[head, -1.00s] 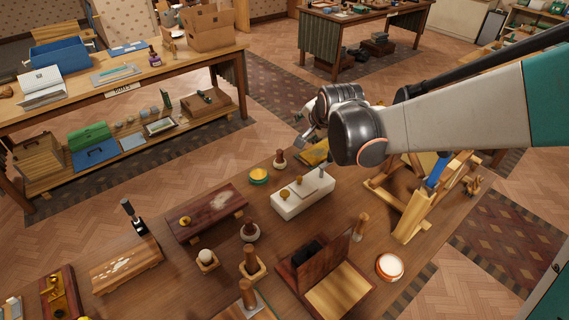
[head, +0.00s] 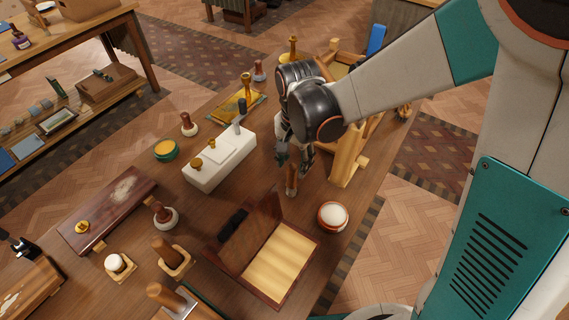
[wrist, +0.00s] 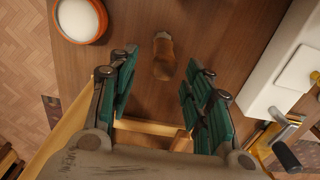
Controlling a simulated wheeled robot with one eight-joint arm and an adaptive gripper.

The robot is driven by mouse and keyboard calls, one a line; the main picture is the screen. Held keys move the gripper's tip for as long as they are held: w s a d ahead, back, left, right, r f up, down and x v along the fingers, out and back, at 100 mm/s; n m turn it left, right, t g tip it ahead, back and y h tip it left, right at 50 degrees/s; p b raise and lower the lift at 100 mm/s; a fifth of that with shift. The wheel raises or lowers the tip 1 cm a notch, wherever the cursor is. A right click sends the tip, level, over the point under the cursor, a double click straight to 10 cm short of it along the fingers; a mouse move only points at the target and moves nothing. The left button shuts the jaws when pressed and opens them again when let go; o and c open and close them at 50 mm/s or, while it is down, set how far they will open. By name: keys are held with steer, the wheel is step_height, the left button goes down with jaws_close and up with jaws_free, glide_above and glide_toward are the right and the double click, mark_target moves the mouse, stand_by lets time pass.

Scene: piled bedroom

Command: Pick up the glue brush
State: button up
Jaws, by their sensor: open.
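My gripper is open, with nothing between the pads. It points down over the tool. Whether a finger touches it cannot be told. The tool's bristles are not clear in either view.
A round orange-rimmed pot (head: 333,216) stands close on the right, and an open wooden box (head: 245,232) in front. A white block (head: 220,163) with knobs is to the left. A wooden frame (head: 346,158) stands just right of my gripper.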

mark_target(292, 176)
steer(key=f+b, duration=0.1)
steer(key=f, duration=0.1)
steer(key=f+b, duration=0.1)
steer(key=f, duration=0.1)
steer(key=f+b, duration=0.1)
steer(key=f, duration=0.2)
steer(key=shift+a+f, duration=0.1)
steer(key=shift+a, duration=0.15)
jaws_close()
